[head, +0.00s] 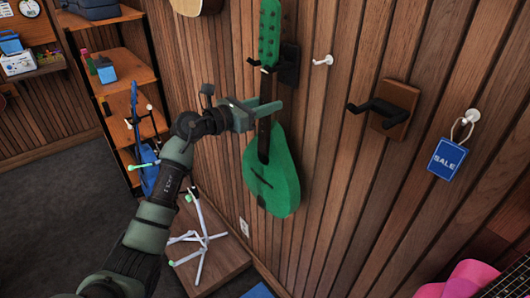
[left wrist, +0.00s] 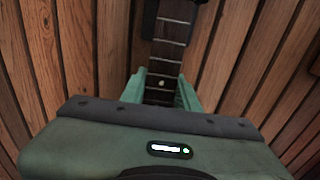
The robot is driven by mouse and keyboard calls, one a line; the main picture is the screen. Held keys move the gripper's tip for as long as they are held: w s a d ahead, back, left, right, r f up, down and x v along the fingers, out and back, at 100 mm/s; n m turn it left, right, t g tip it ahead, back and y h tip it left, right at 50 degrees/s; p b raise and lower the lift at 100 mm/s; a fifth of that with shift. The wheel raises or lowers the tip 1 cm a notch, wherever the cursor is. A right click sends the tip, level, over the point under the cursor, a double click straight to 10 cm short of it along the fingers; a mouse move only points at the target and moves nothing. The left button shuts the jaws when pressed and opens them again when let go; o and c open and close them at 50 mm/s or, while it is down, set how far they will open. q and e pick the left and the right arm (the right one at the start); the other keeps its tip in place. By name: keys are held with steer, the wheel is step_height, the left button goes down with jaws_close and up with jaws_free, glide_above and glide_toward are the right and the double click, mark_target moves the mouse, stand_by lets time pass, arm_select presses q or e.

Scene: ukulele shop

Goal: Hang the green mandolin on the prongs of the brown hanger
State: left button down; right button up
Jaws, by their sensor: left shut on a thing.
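The green mandolin (head: 272,180) is upright against the wood-plank wall, its green headstock at the top and its round body below. Its dark fretted neck (left wrist: 170,50) fills the middle of the left wrist view. My left gripper (head: 268,109) is shut on the neck just above the body; its fingers also show on both sides of the neck in the left wrist view (left wrist: 161,95). The mandolin's head is at the prongs of a black hanger (head: 289,66); whether it rests on them I cannot tell. The brown hanger (head: 396,112), with dark prongs, is empty to the right. My right gripper is out of view.
A small white hook (head: 323,61) sits between the hangers. A blue SALE tag (head: 446,158) hangs at right. A pink instrument (head: 462,280) is at lower right. A white stand (head: 203,236) is below, and wooden shelves (head: 118,72) stand at left.

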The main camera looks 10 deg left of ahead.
arm_select(q)
steer(key=shift+r, duration=0.2)
steer(key=shift+w+r+p, duration=0.1)
steer(key=shift+r+p, duration=0.95)
steer(key=shift+r, duration=0.3)
steer(key=shift+a, duration=0.1)
steer(key=shift+v, duration=2.5)
steer(key=shift+f, duration=0.15)
glide_toward(263, 94)
steer(key=shift+w+f, duration=0.1)
steer(key=shift+f, duration=0.2)
steer(key=shift+b, duration=0.3)
